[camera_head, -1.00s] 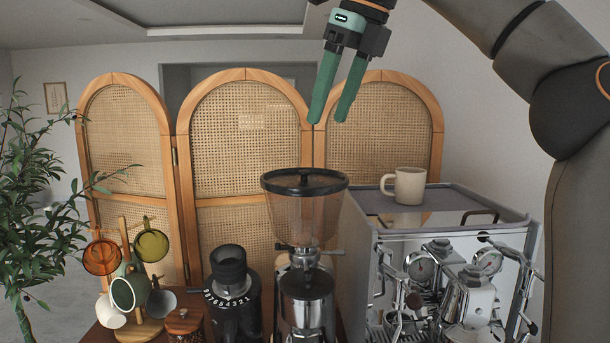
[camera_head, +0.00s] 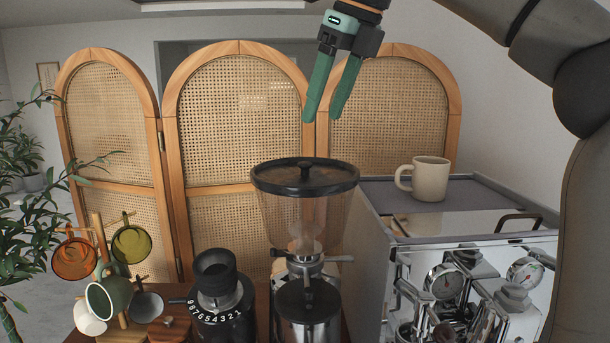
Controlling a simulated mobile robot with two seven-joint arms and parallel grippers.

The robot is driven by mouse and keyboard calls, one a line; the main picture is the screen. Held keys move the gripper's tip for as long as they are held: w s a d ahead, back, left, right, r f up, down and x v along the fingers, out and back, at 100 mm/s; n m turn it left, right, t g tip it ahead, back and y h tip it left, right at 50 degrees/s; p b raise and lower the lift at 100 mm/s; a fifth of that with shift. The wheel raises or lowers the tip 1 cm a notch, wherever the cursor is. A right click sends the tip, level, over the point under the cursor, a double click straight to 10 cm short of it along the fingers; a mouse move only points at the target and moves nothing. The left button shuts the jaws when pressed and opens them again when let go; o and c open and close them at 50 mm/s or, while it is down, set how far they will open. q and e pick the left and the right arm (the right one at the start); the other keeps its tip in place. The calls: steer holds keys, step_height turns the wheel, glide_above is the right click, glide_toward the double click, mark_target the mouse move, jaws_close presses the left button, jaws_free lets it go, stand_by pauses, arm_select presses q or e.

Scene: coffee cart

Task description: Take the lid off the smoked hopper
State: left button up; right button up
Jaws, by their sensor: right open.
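The smoked hopper (camera_head: 301,218) is a brownish see-through funnel on top of a chrome grinder in the middle of the head view. Its black round lid (camera_head: 275,180) sits on the rim, with a small dark knob (camera_head: 305,171) at its centre. My right gripper (camera_head: 322,120) is open and empty, fingers pointing down. It hangs above the lid, apart from it, with a visible gap between the fingertips and the knob. My left gripper does not show.
A chrome espresso machine (camera_head: 470,235) with a cream mug (camera_head: 430,179) on top stands right of the hopper. A black grinder (camera_head: 222,300) and a mug tree (camera_head: 110,270) stand to the left. Cane screens (camera_head: 240,120) stand behind. The air around the lid is clear.

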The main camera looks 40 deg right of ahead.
mark_target(305, 163)
steer(key=x, duration=0.3)
steer(key=shift+w+d+f, duration=0.1)
steer(key=shift+f, duration=0.15)
steer(key=shift+a+x, duration=0.2)
steer(key=shift+x, duration=2.5)
jaws_close()
